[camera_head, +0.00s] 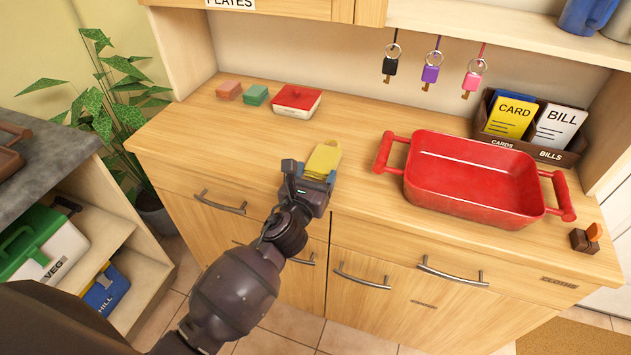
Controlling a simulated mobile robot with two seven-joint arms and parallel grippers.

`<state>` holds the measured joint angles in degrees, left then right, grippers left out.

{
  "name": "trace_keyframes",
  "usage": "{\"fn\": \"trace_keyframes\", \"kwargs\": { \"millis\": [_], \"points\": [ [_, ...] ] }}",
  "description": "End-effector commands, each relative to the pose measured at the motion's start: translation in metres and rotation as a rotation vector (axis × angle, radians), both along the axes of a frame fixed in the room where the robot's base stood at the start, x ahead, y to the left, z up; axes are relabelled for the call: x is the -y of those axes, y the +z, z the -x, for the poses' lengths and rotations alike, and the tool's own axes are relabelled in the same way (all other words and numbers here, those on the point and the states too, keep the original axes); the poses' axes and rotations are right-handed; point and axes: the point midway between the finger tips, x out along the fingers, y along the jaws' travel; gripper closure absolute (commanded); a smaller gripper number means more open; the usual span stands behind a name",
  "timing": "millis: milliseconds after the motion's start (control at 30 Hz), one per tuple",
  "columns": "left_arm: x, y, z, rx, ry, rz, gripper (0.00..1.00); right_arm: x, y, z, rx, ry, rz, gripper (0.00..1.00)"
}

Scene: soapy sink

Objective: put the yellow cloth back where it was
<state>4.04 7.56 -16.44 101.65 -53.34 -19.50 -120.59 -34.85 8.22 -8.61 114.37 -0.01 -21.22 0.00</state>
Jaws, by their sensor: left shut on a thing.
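The yellow cloth (325,157) is at the front middle of the wooden counter, held at my left gripper's tips. My left gripper (316,180) comes up from below, over the counter's front edge, and is shut on the cloth. The far part of the cloth shows beyond the fingers; its near part is hidden by them. I cannot tell whether the cloth touches the counter. My right gripper is not in view.
A red tray (478,203) with two handles stands to the right. A card holder (530,145) stands at the back right. The counter's left front is clear.

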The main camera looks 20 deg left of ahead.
Motion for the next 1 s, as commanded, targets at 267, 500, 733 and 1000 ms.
{"fn": "trace_keyframes", "kwargs": {
  "millis": [267, 500, 733, 1000],
  "points": [
    [0.000, -0.013, 0.000, -0.001, 0.000, -0.001, 0.50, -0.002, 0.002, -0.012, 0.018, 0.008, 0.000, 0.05],
    [0.000, -0.016, 0.000, -0.001, 0.000, -0.001, 0.50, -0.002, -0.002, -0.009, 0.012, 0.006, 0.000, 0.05],
    [0.000, -0.016, 0.000, -0.001, 0.000, -0.001, 0.05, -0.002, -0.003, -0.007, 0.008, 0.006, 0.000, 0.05],
    [0.000, -0.016, 0.000, -0.001, 0.000, -0.001, 0.05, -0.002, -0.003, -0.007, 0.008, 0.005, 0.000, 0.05]
  ]
}}
